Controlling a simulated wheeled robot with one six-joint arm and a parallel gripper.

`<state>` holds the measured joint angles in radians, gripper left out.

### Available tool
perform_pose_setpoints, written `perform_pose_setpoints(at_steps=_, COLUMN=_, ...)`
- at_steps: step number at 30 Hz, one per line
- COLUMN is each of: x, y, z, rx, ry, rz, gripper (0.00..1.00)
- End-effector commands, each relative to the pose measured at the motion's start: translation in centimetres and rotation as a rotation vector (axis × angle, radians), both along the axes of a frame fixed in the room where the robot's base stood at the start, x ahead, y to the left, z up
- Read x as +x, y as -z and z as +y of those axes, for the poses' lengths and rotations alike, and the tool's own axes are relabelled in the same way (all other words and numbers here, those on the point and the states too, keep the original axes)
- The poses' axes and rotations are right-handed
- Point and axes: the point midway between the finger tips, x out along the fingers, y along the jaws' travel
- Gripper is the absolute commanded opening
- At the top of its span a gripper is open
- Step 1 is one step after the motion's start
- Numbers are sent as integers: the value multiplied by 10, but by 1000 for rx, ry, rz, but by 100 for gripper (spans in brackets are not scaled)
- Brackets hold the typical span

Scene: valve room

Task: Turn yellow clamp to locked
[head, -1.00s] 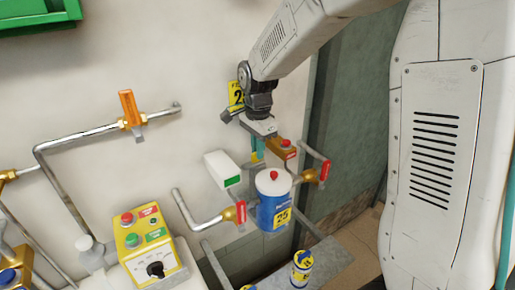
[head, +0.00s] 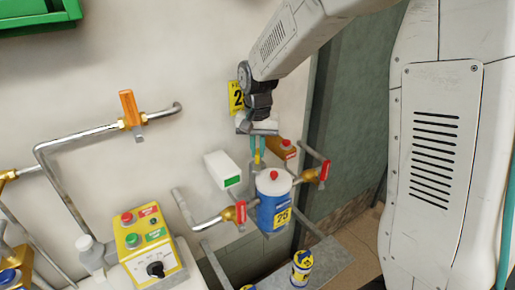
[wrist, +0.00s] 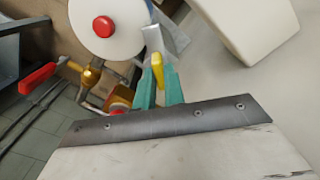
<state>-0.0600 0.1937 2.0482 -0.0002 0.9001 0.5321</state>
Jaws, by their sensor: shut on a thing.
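The yellow clamp (head: 257,158) shows as a small yellow handle behind the blue canister (head: 272,212) in the head view. In the wrist view the yellow clamp (wrist: 157,70) stands between the two teal fingers, in front of a grey metal plate. My gripper (head: 257,146) reaches down from above and is shut on the handle. In the wrist view my gripper (wrist: 158,78) has a finger on each side of it. The clamp's base is mostly hidden by the canister and the fingers. I cannot read any locked mark.
A white box (head: 221,169) is just left of the clamp. An orange box with a red button (head: 284,149) is to its right. Red-handled valves (head: 240,213) flank the canister. A yellow control box (head: 147,246) stands at lower left. The wall above the pipes is mostly clear.

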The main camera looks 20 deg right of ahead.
Motion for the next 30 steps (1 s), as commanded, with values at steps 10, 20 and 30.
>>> perform_pose_setpoints(at_steps=10, x=1, y=-1, z=0, rx=0, ry=-320, rz=-2, gripper=0)
perform_pose_setpoints(at_steps=20, x=1, y=-1, z=0, rx=0, ry=-557, rz=-3, gripper=0)
perform_pose_setpoints(at_steps=30, x=1, y=-1, z=0, rx=0, ry=-670, rz=-3, gripper=0)
